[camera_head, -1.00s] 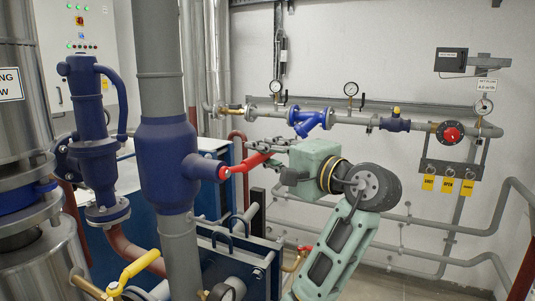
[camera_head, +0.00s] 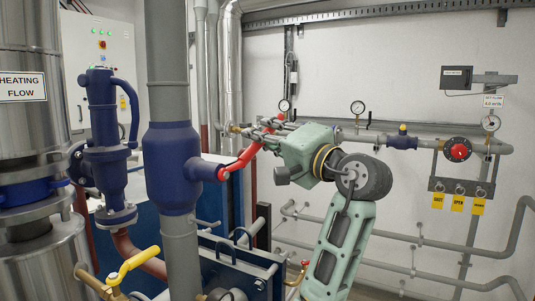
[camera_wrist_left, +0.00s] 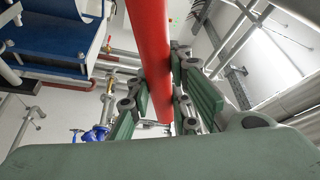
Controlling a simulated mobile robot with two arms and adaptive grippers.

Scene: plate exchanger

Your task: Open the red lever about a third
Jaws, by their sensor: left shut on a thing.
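The red lever (camera_head: 239,163) sticks out to the right of the blue valve body (camera_head: 171,168) on the thick grey vertical pipe and slopes upward to the right. My left gripper (camera_head: 263,132) is at the lever's outer part, with its fingers around it. In the left wrist view the red lever (camera_wrist_left: 149,55) runs down between the green-padded fingers of the left gripper (camera_wrist_left: 165,92), which are shut on it. The fingers and the green gripper body partly hide the lever's outer end in the head view. My right gripper is not in view.
A yellow lever (camera_head: 133,264) sits low at the front left, and a blue valve (camera_head: 101,130) stands left of the thick pipe. Grey piping with gauges (camera_head: 358,108) runs along the back wall. A blue panel unit (camera_head: 208,205) stands behind the pipe.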

